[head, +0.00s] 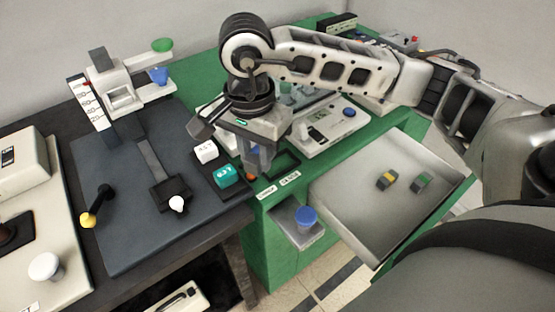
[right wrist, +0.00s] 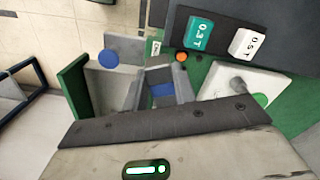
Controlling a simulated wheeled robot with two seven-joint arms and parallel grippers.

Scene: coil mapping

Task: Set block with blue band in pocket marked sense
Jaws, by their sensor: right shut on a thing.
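My right gripper (head: 257,168) points down over the green bench, beside a dark pocket (head: 286,162). It is shut on a small grey block with a blue band (head: 256,152), mostly hidden by the fingers. The blue band (right wrist: 162,91) also shows between the fingers in the right wrist view. Two small white labels are on the bench edge: one on the left (head: 267,192) and one on the right (head: 290,181); their print is too small to read surely. I cannot tell whether the block touches the bench. My left gripper is not in view.
A grey tray (head: 345,205) at right holds a yellow-banded block (head: 387,181) and a green-banded block (head: 422,182). A blue button (head: 306,217) sits on a low shelf. White (head: 206,151) and teal (head: 226,176) blocks stand left of the gripper. An instrument (head: 335,128) stands behind.

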